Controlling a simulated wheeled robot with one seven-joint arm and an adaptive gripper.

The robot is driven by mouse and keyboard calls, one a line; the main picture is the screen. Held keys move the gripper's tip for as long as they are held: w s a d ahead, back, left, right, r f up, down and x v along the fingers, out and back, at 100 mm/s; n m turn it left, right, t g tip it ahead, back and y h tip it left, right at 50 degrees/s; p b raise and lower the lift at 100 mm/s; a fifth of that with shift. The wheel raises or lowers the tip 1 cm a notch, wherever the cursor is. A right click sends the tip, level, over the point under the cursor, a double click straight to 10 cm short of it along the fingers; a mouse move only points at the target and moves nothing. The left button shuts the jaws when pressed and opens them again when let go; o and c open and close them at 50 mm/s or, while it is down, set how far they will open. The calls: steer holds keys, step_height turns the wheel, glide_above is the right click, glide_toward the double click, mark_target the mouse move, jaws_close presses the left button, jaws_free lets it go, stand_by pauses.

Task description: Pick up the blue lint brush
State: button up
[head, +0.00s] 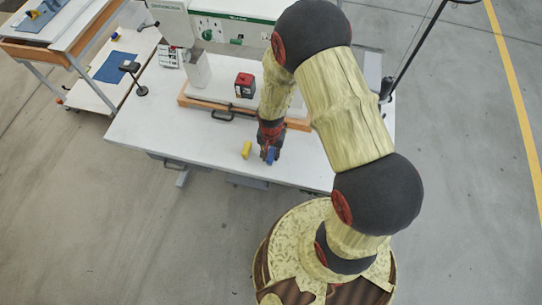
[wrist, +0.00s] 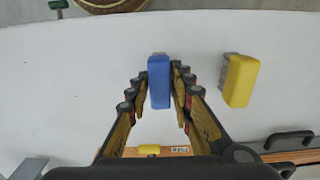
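The blue lint brush (wrist: 160,82) lies on the white table between the two fingers of my gripper (wrist: 160,88) in the wrist view. The fingers stand on either side of it; a narrow gap shows at the left, and on the right the finger is very close, so contact is unclear. In the head view my gripper (head: 270,150) points down at the table's front edge, with the blue brush (head: 271,156) partly hidden at its tip.
A yellow brush (wrist: 240,81) lies beside the blue one, close to the right finger; it also shows in the head view (head: 247,149). A red and black box (head: 245,85) stands on the press base behind. The white table (head: 150,125) is clear to the left.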

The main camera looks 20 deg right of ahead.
jaws_close()
steer(key=shift+r, duration=0.15)
steer(key=shift+r, duration=0.55)
steer(key=s+r+p, duration=0.2)
steer(key=s+r, duration=0.9)
steer(key=s, duration=0.3)
steer(key=shift+r+p, duration=0.35)
steer(key=shift+c, duration=0.4)
jaws_free()
jaws_close()
